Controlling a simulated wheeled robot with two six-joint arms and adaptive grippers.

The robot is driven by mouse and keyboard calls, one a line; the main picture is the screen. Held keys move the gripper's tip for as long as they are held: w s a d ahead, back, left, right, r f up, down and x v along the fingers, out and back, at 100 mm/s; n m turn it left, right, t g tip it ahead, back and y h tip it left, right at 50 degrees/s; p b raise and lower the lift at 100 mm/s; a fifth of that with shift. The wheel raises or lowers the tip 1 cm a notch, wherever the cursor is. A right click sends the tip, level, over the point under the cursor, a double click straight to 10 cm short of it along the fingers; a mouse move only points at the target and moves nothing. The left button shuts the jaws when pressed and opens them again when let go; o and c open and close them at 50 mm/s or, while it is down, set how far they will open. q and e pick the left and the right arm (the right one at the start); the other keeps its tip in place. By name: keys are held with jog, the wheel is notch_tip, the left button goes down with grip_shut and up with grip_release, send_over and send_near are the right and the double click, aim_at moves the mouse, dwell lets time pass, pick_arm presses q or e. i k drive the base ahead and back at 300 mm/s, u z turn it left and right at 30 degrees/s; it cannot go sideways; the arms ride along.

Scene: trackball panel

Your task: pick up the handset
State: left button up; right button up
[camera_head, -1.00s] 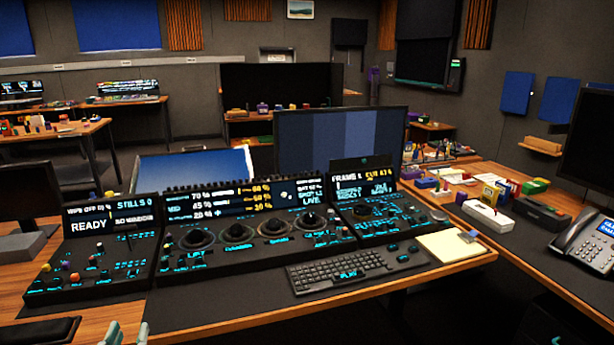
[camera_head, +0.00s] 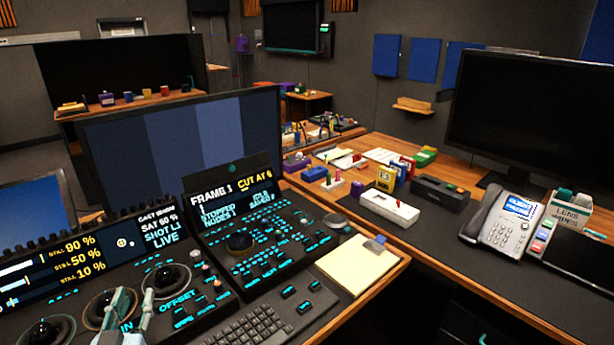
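The desk phone (camera_head: 507,228) stands on the right-hand desk. Its grey handset (camera_head: 480,214) lies in the cradle along the phone's left side. My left gripper (camera_head: 134,302) shows at the bottom left, over the dark control panel. Its two pale fingers are apart with nothing seen between them, and it is far to the left of the phone. A small teal tip at the bottom edge, below the phone, may be my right gripper (camera_head: 483,339). Too little of it shows to tell its opening.
A box of lens wipes (camera_head: 564,222) stands close to the phone's right. A black monitor (camera_head: 528,108) rises behind it. A black device (camera_head: 440,193) and a white device (camera_head: 388,209) lie to the left. The dark desk mat in front of the phone is clear.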

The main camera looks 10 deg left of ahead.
aim_at(472, 230)
jog(key=z, duration=0.75)
jog(key=i, duration=0.7)
jog(key=z, duration=1.15)
jog(key=i, duration=0.25)
jog(key=z, duration=0.15)
